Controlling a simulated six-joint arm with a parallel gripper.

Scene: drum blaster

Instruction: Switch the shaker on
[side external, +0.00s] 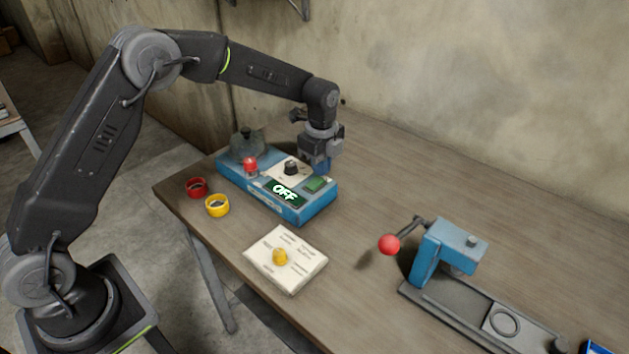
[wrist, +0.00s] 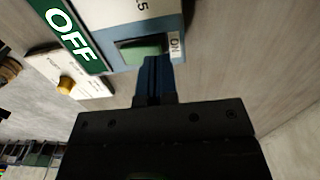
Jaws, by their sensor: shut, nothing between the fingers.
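The shaker (side external: 262,195) is a blue box on the wooden table, with a white dial panel and a display reading OFF (side external: 285,193). Its green switch (side external: 316,184) sits at the right end of the top; in the wrist view the switch (wrist: 143,51) has an ON label beside it. My gripper (side external: 322,170) is above the right rear part of the shaker. In the wrist view its blue fingers (wrist: 153,62) are shut and empty, with their tips at the edge of the green switch. I cannot tell whether they touch it.
A red ring (side external: 196,188) and a yellow ring (side external: 217,205) lie left of the shaker. A white board with a yellow knob (side external: 280,257) lies in front. A blue press with a red-balled lever (side external: 389,244) stands to the right. The table behind is clear.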

